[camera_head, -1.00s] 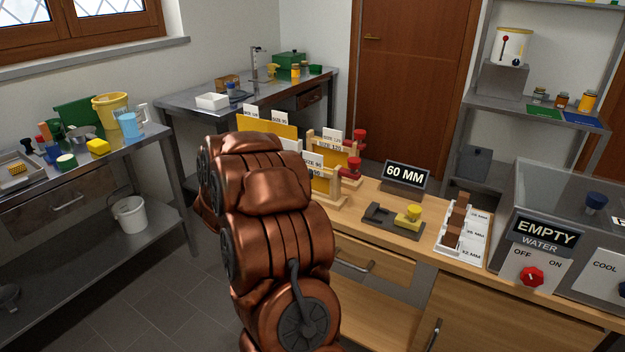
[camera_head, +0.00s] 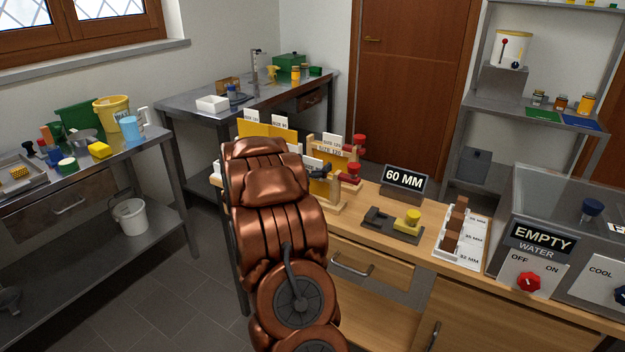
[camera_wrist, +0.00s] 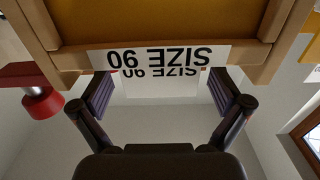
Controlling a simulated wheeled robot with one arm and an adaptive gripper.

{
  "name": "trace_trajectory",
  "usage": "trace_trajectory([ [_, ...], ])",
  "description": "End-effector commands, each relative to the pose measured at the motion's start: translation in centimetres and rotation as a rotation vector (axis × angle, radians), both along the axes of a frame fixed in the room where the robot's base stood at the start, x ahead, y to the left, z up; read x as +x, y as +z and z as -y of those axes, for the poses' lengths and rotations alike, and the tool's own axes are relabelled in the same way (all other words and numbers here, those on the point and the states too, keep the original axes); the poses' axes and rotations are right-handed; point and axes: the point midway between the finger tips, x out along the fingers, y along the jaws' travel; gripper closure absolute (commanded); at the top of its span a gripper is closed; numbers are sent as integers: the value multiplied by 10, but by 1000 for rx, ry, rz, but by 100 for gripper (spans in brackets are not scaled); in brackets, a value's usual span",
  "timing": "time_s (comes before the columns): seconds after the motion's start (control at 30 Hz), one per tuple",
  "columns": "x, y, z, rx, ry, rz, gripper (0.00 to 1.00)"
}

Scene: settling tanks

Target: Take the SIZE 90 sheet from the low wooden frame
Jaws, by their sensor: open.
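The low wooden frame (camera_wrist: 72,60) fills the top of the wrist view, which is upside down. It holds a yellow sheet (camera_wrist: 160,22), and its rail bears a white SIZE 90 label (camera_wrist: 165,57). A second white SIZE 90 tag (camera_wrist: 160,73) shows just beyond the rail, between the fingers. My gripper (camera_wrist: 164,88) is open, one finger on each side of this tag, with no clear contact.
Red knobs (camera_head: 349,173) stick out at the right side. A 60 MM sign (camera_head: 405,179), a dark block with a yellow knob (camera_head: 393,224) and a white rack (camera_head: 460,240) stand to the right.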

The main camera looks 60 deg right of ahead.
Motion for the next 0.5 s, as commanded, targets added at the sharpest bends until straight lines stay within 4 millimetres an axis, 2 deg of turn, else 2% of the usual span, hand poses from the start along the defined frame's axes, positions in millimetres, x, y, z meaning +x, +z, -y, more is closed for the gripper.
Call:
trace_trajectory([
  [0.17,0,0,0,0,1,0,0],
  [0.5,0,0,0,0,1,0,34],
])
